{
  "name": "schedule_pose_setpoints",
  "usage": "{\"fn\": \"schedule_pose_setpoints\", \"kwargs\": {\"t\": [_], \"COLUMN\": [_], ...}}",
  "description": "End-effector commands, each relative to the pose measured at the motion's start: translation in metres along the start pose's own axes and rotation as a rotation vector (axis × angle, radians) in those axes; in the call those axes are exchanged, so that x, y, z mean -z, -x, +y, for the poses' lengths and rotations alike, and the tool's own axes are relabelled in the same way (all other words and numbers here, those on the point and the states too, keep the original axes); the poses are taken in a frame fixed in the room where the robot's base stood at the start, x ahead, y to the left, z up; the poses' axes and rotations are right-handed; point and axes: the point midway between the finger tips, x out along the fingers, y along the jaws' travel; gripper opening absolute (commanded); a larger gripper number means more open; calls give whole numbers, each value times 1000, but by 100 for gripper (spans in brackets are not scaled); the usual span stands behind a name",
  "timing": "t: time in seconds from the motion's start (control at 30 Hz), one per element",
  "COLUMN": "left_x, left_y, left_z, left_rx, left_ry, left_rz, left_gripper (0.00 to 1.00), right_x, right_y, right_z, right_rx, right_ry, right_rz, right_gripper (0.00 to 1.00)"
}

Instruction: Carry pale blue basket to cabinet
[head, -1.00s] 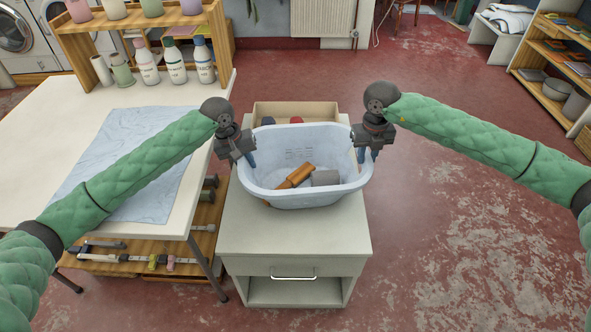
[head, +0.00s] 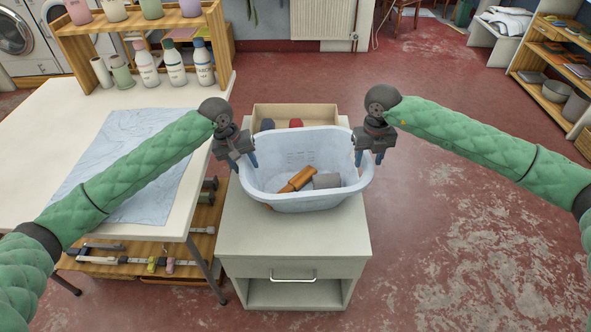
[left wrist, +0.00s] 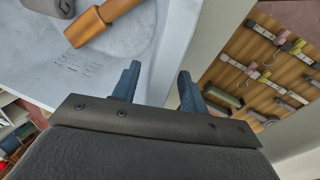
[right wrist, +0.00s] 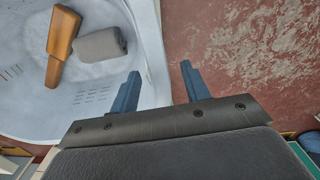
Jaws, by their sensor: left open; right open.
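The pale blue basket (head: 305,200) stands upright on the top of a pale grey cabinet (head: 293,238). Inside it lie a brown wooden-looking piece (head: 296,180) and a grey roll-like piece (head: 327,181). My left gripper (head: 245,165) is open at the basket's left rim. In the left wrist view the rim (left wrist: 172,55) runs between its parted fingers (left wrist: 158,80). My right gripper (head: 370,158) is open at the right rim. In the right wrist view the rim (right wrist: 152,50) also runs between its parted fingers (right wrist: 160,75). Neither gripper holds anything.
A shallow open box (head: 295,112) sits behind the basket, with dark and red items in it. A white table (head: 60,150) with a bluish cloth (head: 130,165) stands close on the left, bottles (head: 175,62) at its back. The red floor (head: 450,225) on the right is clear.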

Motion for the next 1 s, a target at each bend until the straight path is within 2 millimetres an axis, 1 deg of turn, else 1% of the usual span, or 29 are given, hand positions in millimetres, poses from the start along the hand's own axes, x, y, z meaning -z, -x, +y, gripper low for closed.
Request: {"fn": "schedule_pose_setpoints", "kwargs": {"t": [0.03, 0.17, 0.4, 0.6, 0.7, 0.83, 0.93, 1.0], "left_x": [-11, -10, -6, -3, -3, -3, -3, -2], "left_y": [-18, 2, 44, 69, 76, 79, 80, 80], "left_z": [2, 3, 4, 5, 5, 5, 5, 5], "left_rx": [-1, -1, 4, 6, 6, 7, 7, 7], "left_ry": [-5, -6, -3, -2, -2, -2, -1, -1], "left_rz": [-23, -17, -1, 8, 11, 12, 12, 12], "left_gripper": [44, 44, 44, 44, 44, 44, 44, 44], "right_x": [0, 0, 0, 0, 0, 0, 0, -1], "right_y": [-9, -9, -7, -4, -3, 1, 11, 22], "right_z": [0, 1, 1, 1, 1, 1, 1, 1], "right_rx": [0, -1, -2, -2, -2, -2, -3, -3], "right_ry": [0, 1, 1, 1, 1, 1, 1, 1], "right_rz": [0, 0, -1, -1, -1, -1, -2, -3], "right_gripper": [47, 47, 47, 47, 47, 47, 47, 47]}}
